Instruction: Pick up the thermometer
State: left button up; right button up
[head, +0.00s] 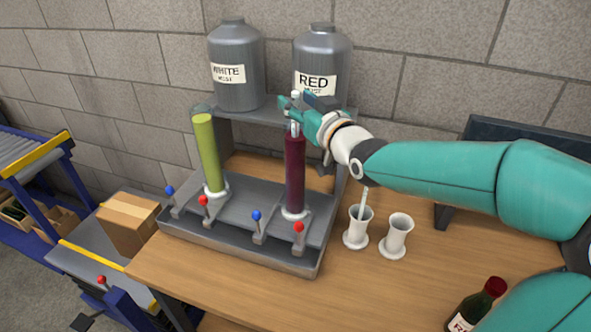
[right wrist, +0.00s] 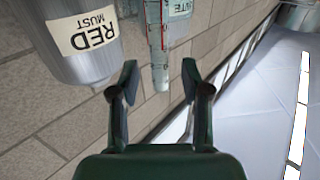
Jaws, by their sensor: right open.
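A slim clear stem with a thin red line, which looks like the thermometer (right wrist: 157,38), shows just beyond my fingertips in the right wrist view. In the head view a pale stem (head: 295,96) stands upright at the top of the dark red tube (head: 295,172), partly hidden by my fingers. My right gripper (head: 293,103) is open at that stem; it also shows in the right wrist view (right wrist: 160,75), with nothing gripped. A second pale rod (head: 364,203) leans in a white cup (head: 356,228). I cannot tell for sure which is the thermometer. My left gripper is out of view.
The red must tank (head: 322,60) stands close behind my right gripper, the white must tank (head: 236,65) further left. A yellow-green tube (head: 206,150) shares the grey stand (head: 240,248).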

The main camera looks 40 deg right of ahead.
jog(key=shift+x, duration=0.75)
grip_shut()
